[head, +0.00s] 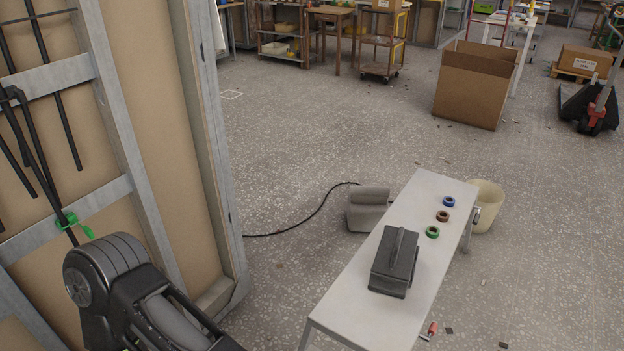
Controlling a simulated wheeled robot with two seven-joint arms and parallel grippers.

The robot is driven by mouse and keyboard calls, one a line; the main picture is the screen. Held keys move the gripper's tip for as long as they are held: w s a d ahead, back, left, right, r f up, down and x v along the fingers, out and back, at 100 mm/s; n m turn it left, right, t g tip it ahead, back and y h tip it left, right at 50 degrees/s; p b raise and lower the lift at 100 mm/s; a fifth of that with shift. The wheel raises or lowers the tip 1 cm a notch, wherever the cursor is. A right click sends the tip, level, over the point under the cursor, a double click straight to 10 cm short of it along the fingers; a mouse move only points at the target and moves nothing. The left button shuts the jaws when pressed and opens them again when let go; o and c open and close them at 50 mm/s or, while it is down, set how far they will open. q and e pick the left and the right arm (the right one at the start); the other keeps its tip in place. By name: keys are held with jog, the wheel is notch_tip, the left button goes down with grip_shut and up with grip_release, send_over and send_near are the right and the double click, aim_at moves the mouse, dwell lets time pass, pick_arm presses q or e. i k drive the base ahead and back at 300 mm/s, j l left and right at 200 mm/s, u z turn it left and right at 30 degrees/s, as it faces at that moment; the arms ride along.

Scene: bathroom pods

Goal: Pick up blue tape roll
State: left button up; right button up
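The blue tape roll (449,202) lies flat near the far end of a narrow white table (352,299). A brown tape roll (442,216) and a green tape roll (432,232) lie in a row in front of it, towards me. My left arm shows at the lower left, far from the rolls, and its gripper is out of the frame. My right gripper is not in the picture.
A dark grey case (393,262) with a handle stands on the table in front of the rolls. A cream bin (487,206) stands right of the table. A wall frame (147,150) rises close at left. Open floor surrounds the table, with a cardboard box (470,92) behind.

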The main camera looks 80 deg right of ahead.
aim_at(448, 201)
jog(key=z, duration=3.4)
jog(key=l+u, duration=0.15)
jog(key=l, duration=1.6)
jog(key=i+l+u, duration=0.1)
jog(key=i+l, duration=0.15)
jog(key=i+l+u, duration=0.1)
jog(key=l, duration=0.3)
jog(key=i+l, duration=0.35)
jog(key=i+l+u, duration=0.15)
jog(key=l, duration=0.25)
jog(key=i+l+u, duration=0.15)
jog(key=i+l, duration=0.2)
jog(key=i, duration=0.35)
jog(key=i+l+u, duration=0.15)
jog(key=i+l, duration=0.25)
jog(key=i, duration=0.25)
jog(key=i+l+u, duration=0.15)
jog(key=i+l, duration=0.35)
jog(key=i, duration=0.15)
jog(key=i+l, duration=0.1)
jog(key=i, duration=0.6)
